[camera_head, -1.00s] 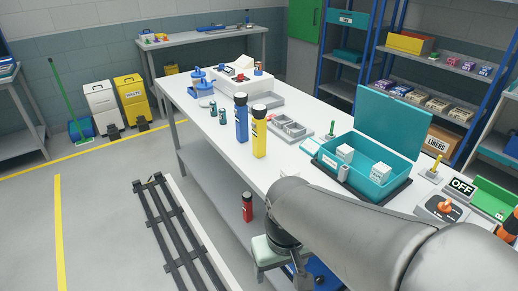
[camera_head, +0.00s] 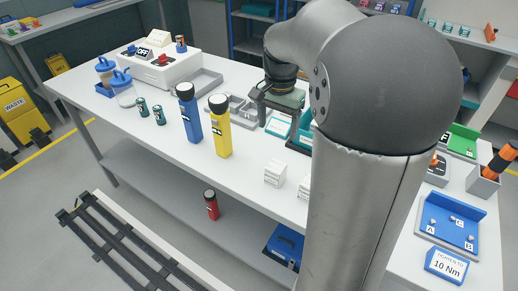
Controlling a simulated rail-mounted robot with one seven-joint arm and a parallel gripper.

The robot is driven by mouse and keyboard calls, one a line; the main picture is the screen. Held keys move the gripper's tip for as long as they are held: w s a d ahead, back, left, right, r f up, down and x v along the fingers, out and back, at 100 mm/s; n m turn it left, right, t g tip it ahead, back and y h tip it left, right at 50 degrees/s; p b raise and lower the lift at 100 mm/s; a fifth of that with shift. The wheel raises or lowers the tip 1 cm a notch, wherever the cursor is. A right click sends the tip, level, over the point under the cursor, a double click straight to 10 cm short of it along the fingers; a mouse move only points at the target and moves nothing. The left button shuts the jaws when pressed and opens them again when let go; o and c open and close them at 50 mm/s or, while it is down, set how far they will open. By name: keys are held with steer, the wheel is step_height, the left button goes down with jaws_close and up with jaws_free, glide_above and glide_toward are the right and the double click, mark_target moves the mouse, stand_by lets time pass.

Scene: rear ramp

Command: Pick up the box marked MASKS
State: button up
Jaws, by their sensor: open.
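Two small white boxes stand on the white workbench (camera_head: 240,170) near its front edge: a left white box (camera_head: 275,174) and a right white box (camera_head: 304,187), partly hidden by my arm. Both carry small print that I cannot read, so I cannot tell which is marked MASKS. My gripper (camera_head: 279,118) is open, beyond these boxes and close to the teal case (camera_head: 304,130). My arm hides most of the case and its contents.
A blue bottle (camera_head: 190,115) and a yellow bottle (camera_head: 221,128) stand left of the boxes. A grey tray (camera_head: 236,108) lies behind them. A blue fixture (camera_head: 450,222) and a 10 Nm sign (camera_head: 446,265) are at right.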

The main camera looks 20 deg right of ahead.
mark_target(276, 166)
steer(key=f, duration=0.3)
steer(key=f+p, duration=0.1)
steer(key=f, duration=0.7)
steer(key=shift+s+d+f, duration=0.15)
steer(key=shift+s+f, duration=0.1)
steer(key=shift+s+a+f+p, duration=0.1)
steer(key=shift+f+p, duration=0.4)
steer(key=shift+f, duration=0.9)
steer(key=shift+s+a+f+p, duration=0.1)
steer(key=shift+f+p, duration=0.35)
steer(key=shift+f, duration=0.9)
steer(key=c, duration=1.1)
